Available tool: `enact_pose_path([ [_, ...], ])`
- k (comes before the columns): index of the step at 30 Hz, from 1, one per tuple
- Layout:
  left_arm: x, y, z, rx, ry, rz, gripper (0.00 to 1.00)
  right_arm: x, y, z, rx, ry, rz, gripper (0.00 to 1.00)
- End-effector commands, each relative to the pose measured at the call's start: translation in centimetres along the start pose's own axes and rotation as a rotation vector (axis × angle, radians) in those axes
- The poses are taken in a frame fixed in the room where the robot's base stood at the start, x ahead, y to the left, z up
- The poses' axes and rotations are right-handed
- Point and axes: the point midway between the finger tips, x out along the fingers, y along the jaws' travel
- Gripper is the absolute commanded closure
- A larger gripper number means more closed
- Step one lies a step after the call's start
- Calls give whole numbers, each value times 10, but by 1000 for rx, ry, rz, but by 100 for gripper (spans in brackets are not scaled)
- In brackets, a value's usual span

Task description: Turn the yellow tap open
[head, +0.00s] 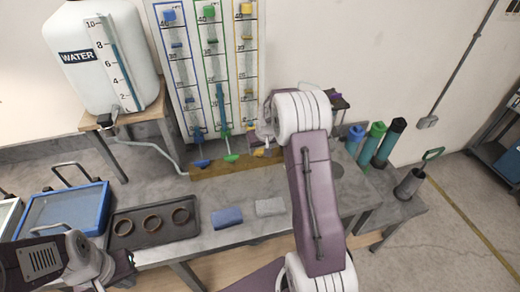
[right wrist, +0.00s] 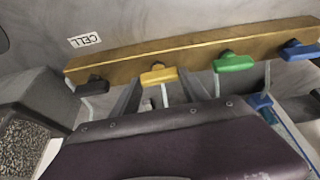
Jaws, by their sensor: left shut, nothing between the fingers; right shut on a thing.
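The yellow tap (right wrist: 158,75) is on a long brass bar (right wrist: 200,48) in the right wrist view, between a black tap (right wrist: 92,86) and a green tap (right wrist: 234,62). Its handle lies roughly along the bar. My right gripper (right wrist: 157,84) is shut on the yellow tap, one grey finger on each side. In the head view only a little of the yellow tap (head: 260,152) shows, and my right arm hides the fingers. My left gripper (head: 120,268) is at the lower left, shut and empty, with its fingers not clearly seen.
A blue tap (right wrist: 300,50) is beyond the green one. Behind the bar stands a gauge panel (head: 222,65), beside a water tank (head: 100,50). A dark tray (head: 150,215) with rings, a blue block (head: 227,217) and a grey block (head: 270,207) lie in front.

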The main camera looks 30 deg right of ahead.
Motion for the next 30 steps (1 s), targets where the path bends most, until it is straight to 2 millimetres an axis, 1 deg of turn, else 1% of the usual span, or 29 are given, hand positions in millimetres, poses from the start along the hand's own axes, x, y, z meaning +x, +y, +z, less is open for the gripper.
enact_pose_path([
  [8,22,0,2,0,0,0,100,4,2,1,-174,3,-74,88],
  [12,33,-1,4,0,0,0,100,4,3,0,-297,3,-124,88],
  [18,44,-1,5,0,0,0,100,3,4,-1,-473,2,-198,88],
  [23,46,-1,5,0,0,0,100,2,5,-2,-615,2,-256,88],
  [30,38,-1,4,0,0,0,100,-1,5,-3,-827,0,-344,88],
])
